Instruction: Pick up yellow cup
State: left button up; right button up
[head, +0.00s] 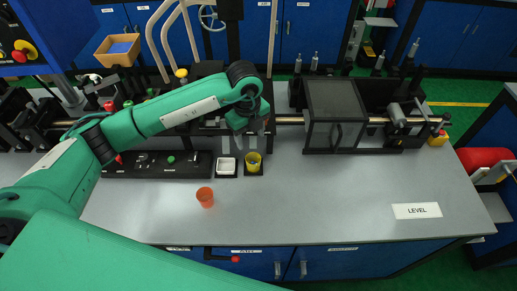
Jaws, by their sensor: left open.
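The yellow cup (253,160) stands upright in a small black holder on the grey bench, near the middle of the head view. Something small and dark shows inside it. My left gripper (258,129) is above and behind the cup in the picture, at the end of the green arm. It is open and apart from the cup. Its fingers are small and partly hidden by the wrist. My right gripper is not in view.
An orange cup (205,197) stands nearer the front. A dark box with a handle (335,115) stands at the right. The front right bench is clear around the LEVEL label (417,210).

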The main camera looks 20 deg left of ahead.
pick_arm(q)
jog(key=p, duration=0.2)
send_near(254, 161)
jog(key=shift+s+d+f, duration=0.1)
jog(key=shift+s+f, duration=0.05)
jog(key=shift+s, duration=0.4)
jog(key=shift+s+d+f, duration=0.1)
jog(key=shift+s+f, duration=0.05)
jog(key=shift+s, duration=0.4)
jog(key=shift+w+f, duration=0.1)
jog(key=shift+f, duration=0.2)
jog(key=shift+d+f+p, duration=0.1)
jog(key=shift+f+p, duration=0.4)
jog(key=shift+p, duration=0.35)
jog(key=f+p, duration=0.1)
jog(key=f, duration=0.2)
jog(key=shift+d+f+p, duration=0.2)
jog(key=shift+p, duration=0.1)
jog(key=shift+f, duration=0.45)
jog(key=c, duration=0.7)
jog(key=shift+c, duration=0.2)
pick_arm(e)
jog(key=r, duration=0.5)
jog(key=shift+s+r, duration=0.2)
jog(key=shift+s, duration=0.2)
